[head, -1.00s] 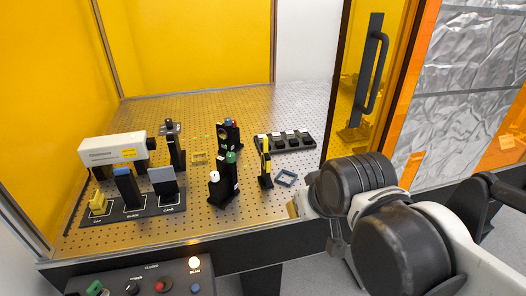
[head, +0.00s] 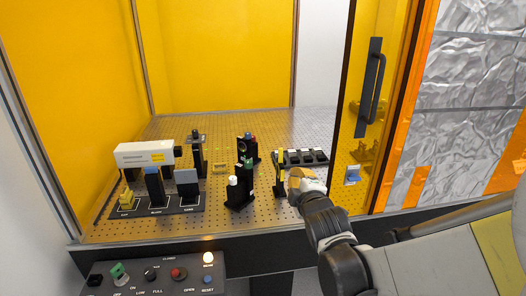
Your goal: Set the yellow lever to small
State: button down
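The yellow lever (head: 279,163) stands upright on a black post on the perforated optical board, right of centre in the head view. My gripper (head: 297,180) is just right of the lever's post, reaching in over the front edge of the board. A small gap seems to lie between gripper and lever, but contact is hard to judge from here. The fingers are small and seen from behind, so their opening is unclear. I cannot read a "small" marking near the lever.
Black mounts with a white knob (head: 233,181) and green knob (head: 247,163) stand left of the lever. A black tray (head: 301,157) lies behind my gripper. An amber door (head: 362,115) is at the right. A control panel (head: 150,274) sits in front at lower left.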

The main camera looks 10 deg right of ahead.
aim_at(280, 156)
jog(key=w+f+n+t+b, duration=0.1)
jog(key=w+n+b, duration=0.2)
jog(key=w, duration=1.3)
jog(key=shift+w+a+f+y+b, duration=0.2)
jog(key=shift+a+y+b, duration=0.1)
jog(key=shift+a+b, duration=0.25)
jog(key=shift+d, duration=0.1)
jog(key=shift+w+r+p, duration=0.1)
jog(key=shift+w+p, duration=0.05)
jog(key=shift+p, duration=0.4)
